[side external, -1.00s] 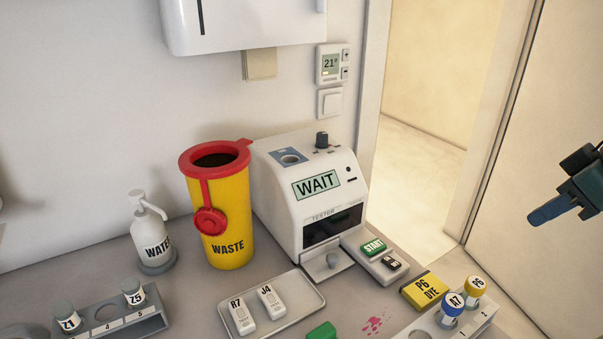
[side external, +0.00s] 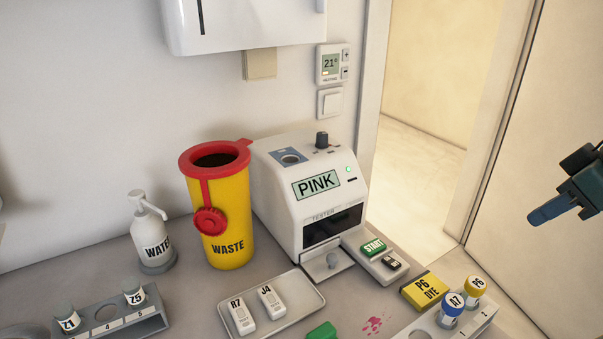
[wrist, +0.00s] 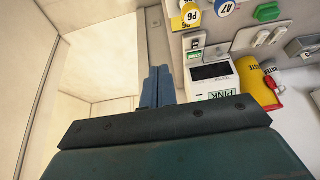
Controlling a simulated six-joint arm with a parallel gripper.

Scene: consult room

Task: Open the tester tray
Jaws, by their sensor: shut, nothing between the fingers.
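The white tester (side external: 306,190) stands against the wall on the counter. Its display (side external: 316,185) reads PINK and a small green light glows beside it. The tester tray (side external: 328,264), with a grey knob on it, sits at the foot of the dark front window; I cannot tell how far out it is. My gripper (side external: 548,211) is at the far right of the side view, raised and well away from the tester. Its blue fingers are together with nothing between them. In the wrist view the shut fingers (wrist: 157,86) point past the tester (wrist: 215,80).
A yellow waste bin (side external: 228,225) stands left of the tester. A START button (side external: 374,246) is on its right. A pink stain (side external: 374,325) marks the counter.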

